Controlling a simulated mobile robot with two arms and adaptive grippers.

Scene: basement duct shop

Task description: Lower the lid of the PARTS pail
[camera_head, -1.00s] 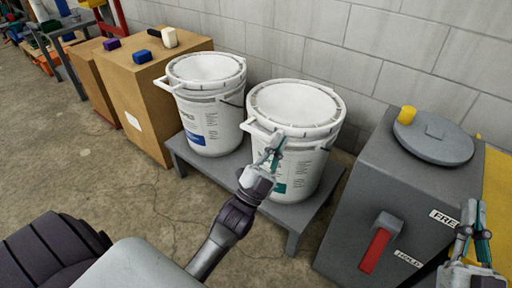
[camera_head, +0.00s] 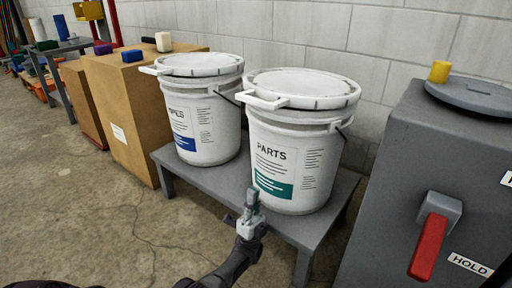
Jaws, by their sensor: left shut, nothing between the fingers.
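The white PARTS pail (camera_head: 272,172) stands upright on a low grey bench, with its green-marked label facing me. Its white lid (camera_head: 305,84) lies across the top, nearly level, with a tab handle (camera_head: 262,100) sticking out toward the front left. I cannot tell whether the lid is fully seated. My left gripper (camera_head: 252,197) is shut and empty, in front of the pail and well below the lid. It shows against the bench and the lower pail, and I cannot tell whether it touches either. My right gripper is out of view.
A second white pail (camera_head: 215,135) with a blue-marked label and lid stands left of the PARTS pail. The grey bench (camera_head: 235,182) has a bare front strip. A grey cabinet (camera_head: 400,165) with a red handle (camera_head: 428,245) stands close at right. Open floor lies front left.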

